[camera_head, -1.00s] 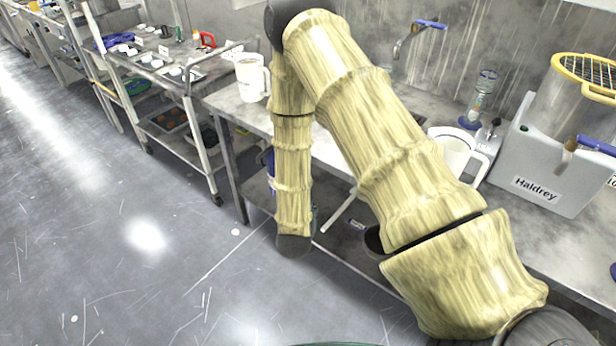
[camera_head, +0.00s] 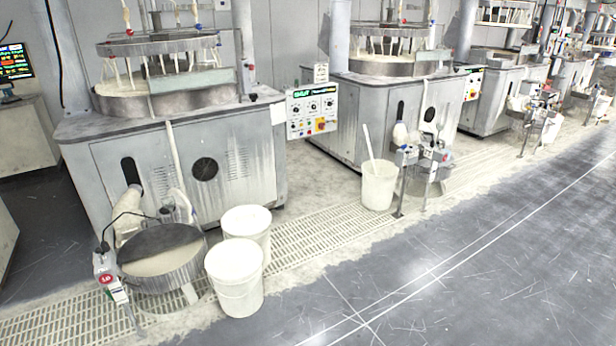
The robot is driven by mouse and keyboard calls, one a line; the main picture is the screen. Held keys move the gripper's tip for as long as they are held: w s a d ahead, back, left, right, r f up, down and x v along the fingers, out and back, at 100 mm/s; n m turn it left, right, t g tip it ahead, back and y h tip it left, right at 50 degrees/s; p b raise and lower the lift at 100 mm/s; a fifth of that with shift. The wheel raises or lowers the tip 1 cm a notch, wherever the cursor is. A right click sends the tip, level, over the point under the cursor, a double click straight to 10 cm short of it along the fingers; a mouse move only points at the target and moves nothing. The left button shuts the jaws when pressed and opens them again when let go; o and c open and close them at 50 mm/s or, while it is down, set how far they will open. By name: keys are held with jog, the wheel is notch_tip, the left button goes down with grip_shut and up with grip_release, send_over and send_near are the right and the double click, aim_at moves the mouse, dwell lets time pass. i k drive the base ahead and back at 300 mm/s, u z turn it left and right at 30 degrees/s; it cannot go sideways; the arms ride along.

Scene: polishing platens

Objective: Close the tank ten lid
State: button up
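A round metal tank (camera_head: 165,279) stands on the floor grating in front of the nearest machine at the left. A small red round tag (camera_head: 106,279) on the post beside it seems to read 10, but it is too small to be sure. A dark half-round plate, seemingly the lid (camera_head: 160,239), covers the back part of the tank top. Pale liquid (camera_head: 160,263) shows in the open front part. Whether another lid half is folded up is unclear. My gripper is not in view.
Two white buckets (camera_head: 234,277) stand close to the tank's right side. Another bucket with a stick (camera_head: 378,186) and a second tank (camera_head: 424,182) stand farther right. Grey machines (camera_head: 190,165) line the back. The grey floor (camera_head: 470,270) at the lower right is clear.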

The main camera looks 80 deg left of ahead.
aim_at(153, 240)
jog(key=u, duration=3.2)
